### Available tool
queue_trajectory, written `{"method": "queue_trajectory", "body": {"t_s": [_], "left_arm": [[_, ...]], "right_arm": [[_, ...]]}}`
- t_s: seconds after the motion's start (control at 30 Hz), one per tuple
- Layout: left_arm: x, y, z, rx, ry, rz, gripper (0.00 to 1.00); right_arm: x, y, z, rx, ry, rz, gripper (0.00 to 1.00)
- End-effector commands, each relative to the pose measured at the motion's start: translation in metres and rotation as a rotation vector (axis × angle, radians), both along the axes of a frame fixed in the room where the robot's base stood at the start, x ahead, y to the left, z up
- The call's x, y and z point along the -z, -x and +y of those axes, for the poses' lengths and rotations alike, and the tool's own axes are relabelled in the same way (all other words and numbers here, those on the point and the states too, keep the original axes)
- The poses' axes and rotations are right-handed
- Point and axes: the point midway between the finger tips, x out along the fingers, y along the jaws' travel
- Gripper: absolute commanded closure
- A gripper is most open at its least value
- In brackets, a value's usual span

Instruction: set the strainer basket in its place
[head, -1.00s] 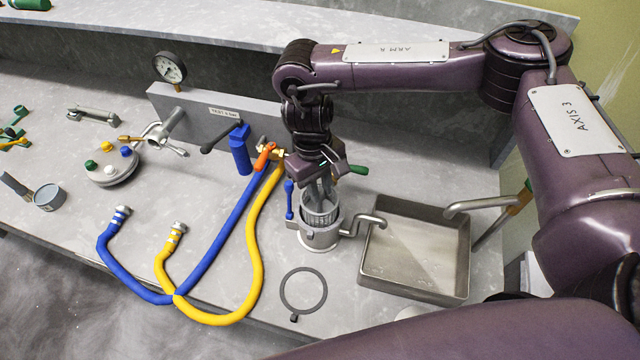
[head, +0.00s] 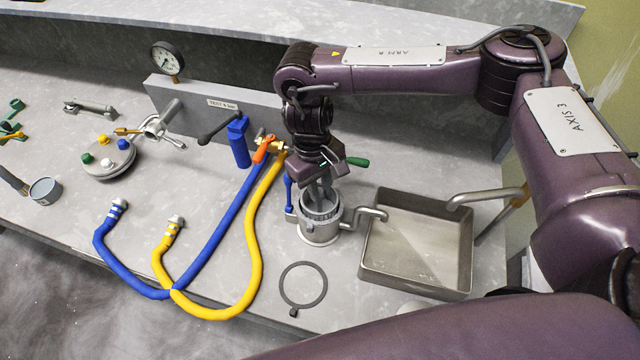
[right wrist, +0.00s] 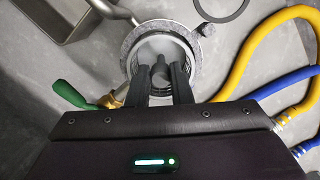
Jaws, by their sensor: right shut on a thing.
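The strainer basket (head: 319,208) is a grey slotted cup. It sits mostly inside the round metal pail body (head: 319,234), with only its upper part showing. My right gripper (head: 320,196) points straight down into it and is shut on it. In the right wrist view the two dark fingers (right wrist: 160,88) reach into the basket (right wrist: 162,46), at a dark post in its middle. The pail's rim (right wrist: 130,42) surrounds the basket there. Whether the basket touches the bottom is hidden. My left gripper is not in view.
A steel tray (head: 372,278) stands right of the pail, under its bent spout (head: 372,214). A ring gasket (head: 283,290) lies in front. Blue (head: 216,233) and yellow (head: 250,240) hoses lie to the left. A round lid (head: 108,160) with coloured knobs lies farther left.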

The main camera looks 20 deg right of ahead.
Motion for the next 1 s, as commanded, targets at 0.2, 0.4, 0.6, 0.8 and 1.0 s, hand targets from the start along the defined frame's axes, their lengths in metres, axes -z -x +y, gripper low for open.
{"method": "queue_trajectory", "body": {"t_s": [0.2, 0.4, 0.6, 0.8, 1.0], "left_arm": [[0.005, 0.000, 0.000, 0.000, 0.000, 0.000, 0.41], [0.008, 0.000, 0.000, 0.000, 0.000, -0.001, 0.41], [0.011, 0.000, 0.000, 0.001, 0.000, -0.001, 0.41], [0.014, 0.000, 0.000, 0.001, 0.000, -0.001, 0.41], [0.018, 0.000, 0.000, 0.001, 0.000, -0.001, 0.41]], "right_arm": [[0.008, 0.000, 0.000, 0.000, -0.001, 0.000, 1.00], [0.014, 0.000, 0.000, -0.001, -0.001, 0.001, 1.00], [0.020, 0.000, 0.000, -0.001, -0.001, 0.000, 1.00], [0.026, 0.000, 0.000, -0.001, -0.001, 0.000, 1.00], [0.032, 0.000, 0.000, -0.001, -0.001, 0.001, 1.00]]}}
